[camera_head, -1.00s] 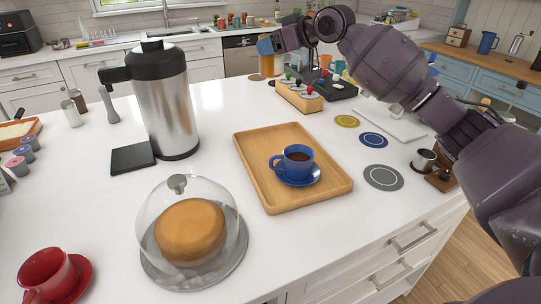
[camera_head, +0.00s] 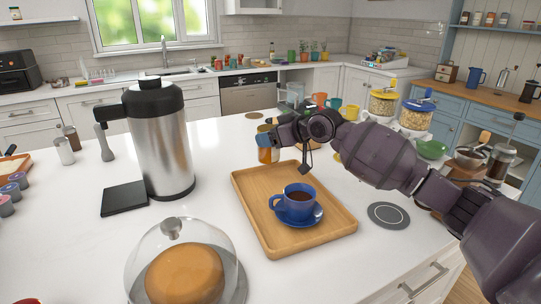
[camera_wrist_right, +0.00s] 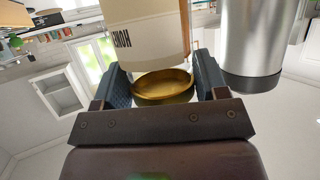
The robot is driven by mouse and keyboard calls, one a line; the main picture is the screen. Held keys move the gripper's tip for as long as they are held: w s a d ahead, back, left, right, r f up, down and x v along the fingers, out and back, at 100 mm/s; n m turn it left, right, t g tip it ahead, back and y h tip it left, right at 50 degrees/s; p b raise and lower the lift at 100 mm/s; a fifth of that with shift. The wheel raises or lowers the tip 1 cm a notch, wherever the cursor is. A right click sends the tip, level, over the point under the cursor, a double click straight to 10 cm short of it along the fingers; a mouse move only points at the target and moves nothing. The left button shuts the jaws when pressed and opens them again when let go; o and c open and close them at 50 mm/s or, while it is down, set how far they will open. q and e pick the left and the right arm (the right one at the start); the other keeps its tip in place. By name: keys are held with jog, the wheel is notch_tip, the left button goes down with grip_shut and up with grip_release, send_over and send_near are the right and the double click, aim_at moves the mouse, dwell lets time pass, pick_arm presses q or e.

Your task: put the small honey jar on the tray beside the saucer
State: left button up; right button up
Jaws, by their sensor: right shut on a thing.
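My right gripper (camera_head: 266,138) is shut on the small honey jar (camera_head: 266,154), an amber jar hanging under the fingertips by the tray's far edge. In the right wrist view the jar's gold lid (camera_wrist_right: 163,88) sits between both fingers, with its pale label (camera_wrist_right: 146,37) beyond. I cannot tell the jar's exact height over the counter or tray. The wooden tray (camera_head: 258,217) lies on the white counter. On its right part the blue saucer (camera_head: 316,219) holds a blue cup (camera_head: 295,207) of coffee. The tray's left part is bare. My left gripper is not in view.
A steel coffee urn (camera_head: 163,145) stands left of the tray, with a black pad (camera_head: 124,199) beside it. A glass-domed cake (camera_head: 184,273) is at the front. A grey coaster (camera_head: 389,215) lies to the right. My right arm hides part of the counter behind.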

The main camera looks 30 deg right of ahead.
aim_at(278, 152)
notch_tip(278, 152, down, 5)
jog(key=shift+f+b, duration=0.15)
jog(key=shift+b, duration=0.3)
jog(key=shift+f, duration=0.2)
jog(key=shift+r, duration=0.1)
jog(key=o, duration=1.1)
jog(key=shift+s+d+r, duration=0.1)
jog(key=shift+s, duration=0.15)
jog(key=p+v, duration=0.2)
jog(key=v, duration=0.9)
jog(key=shift+s, duration=0.2)
